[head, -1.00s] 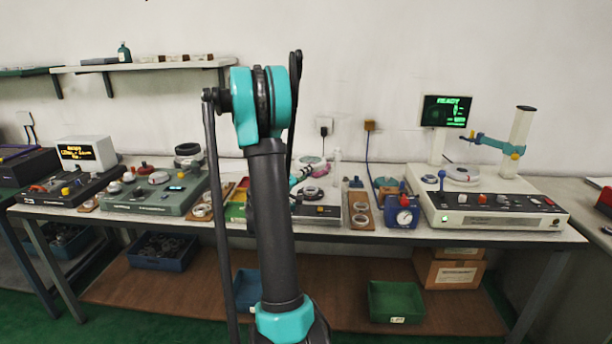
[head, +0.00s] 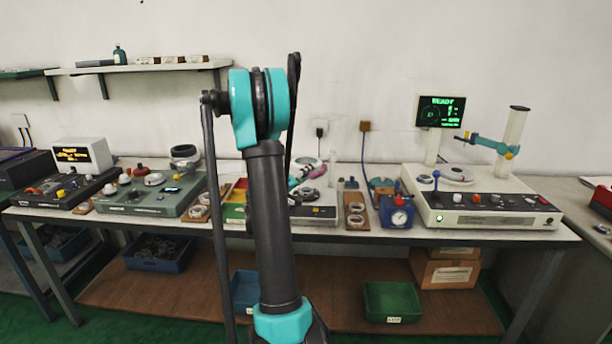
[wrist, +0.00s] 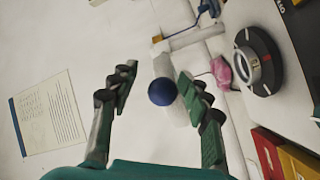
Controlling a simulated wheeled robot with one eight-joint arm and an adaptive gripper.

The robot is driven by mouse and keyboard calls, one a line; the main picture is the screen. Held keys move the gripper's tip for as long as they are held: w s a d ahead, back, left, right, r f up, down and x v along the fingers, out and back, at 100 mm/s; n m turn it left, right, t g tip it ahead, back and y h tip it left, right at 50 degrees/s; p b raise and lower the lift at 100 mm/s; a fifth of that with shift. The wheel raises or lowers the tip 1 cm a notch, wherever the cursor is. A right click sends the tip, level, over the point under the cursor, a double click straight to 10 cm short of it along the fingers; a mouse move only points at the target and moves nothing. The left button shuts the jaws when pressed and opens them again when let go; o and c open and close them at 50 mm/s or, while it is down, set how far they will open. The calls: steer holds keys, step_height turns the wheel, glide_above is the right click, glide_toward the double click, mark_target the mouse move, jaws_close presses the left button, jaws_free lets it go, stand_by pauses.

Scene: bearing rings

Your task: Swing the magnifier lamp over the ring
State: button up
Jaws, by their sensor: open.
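My gripper (wrist: 157,82) is open in the wrist view, its two fingers apart. A dark blue ball knob (wrist: 161,92) shows between the fingers, with a white cylinder (wrist: 176,108) behind it; they look like the lamp's handle. I cannot tell whether either finger touches the knob. A silver ring (wrist: 246,66) sits on a round black holder (wrist: 264,58) to the right of the fingers. In the head view, the round magnifier lamp head (head: 307,166) shows beside my arm, above the black holder (head: 311,193). My arm hides much of this spot.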

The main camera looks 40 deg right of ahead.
steer(key=shift+a, duration=0.15)
steer(key=v, duration=1.1)
steer(key=shift+s+a, duration=0.2)
steer(key=shift+a, duration=0.15)
